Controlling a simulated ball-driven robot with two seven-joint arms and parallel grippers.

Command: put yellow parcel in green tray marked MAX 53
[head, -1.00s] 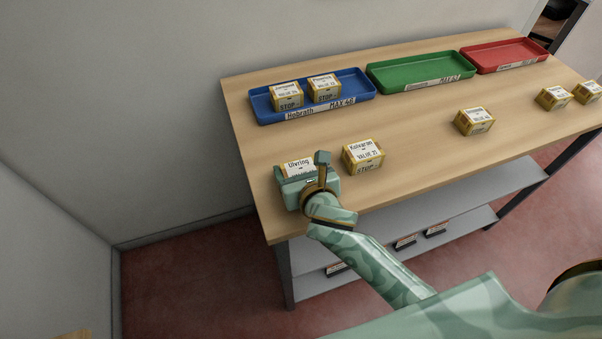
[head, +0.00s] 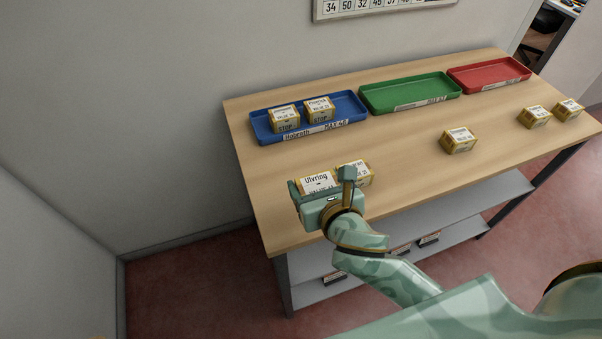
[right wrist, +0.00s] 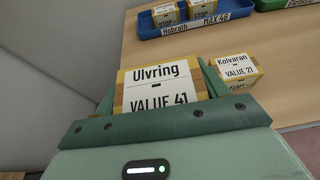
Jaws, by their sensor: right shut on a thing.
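A yellow parcel labelled Ulvring, VALUE 41 (head: 316,182) is between the jaws of my right gripper (head: 321,186), near the front left of the counter. The right wrist view shows the same parcel (right wrist: 158,88) upright, with a green finger on each side. The gripper is shut on it, and the parcel looks raised off the counter. The green tray (head: 410,92) stands empty at the back middle of the counter; the number on its label is too small to read surely. My left gripper is not in view.
The red tray (head: 488,73) is empty. A Kolvaran parcel (right wrist: 237,72) stands just behind and right of my gripper. Other parcels (head: 459,140) stand to the right. The counter's middle (head: 400,150) is clear.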

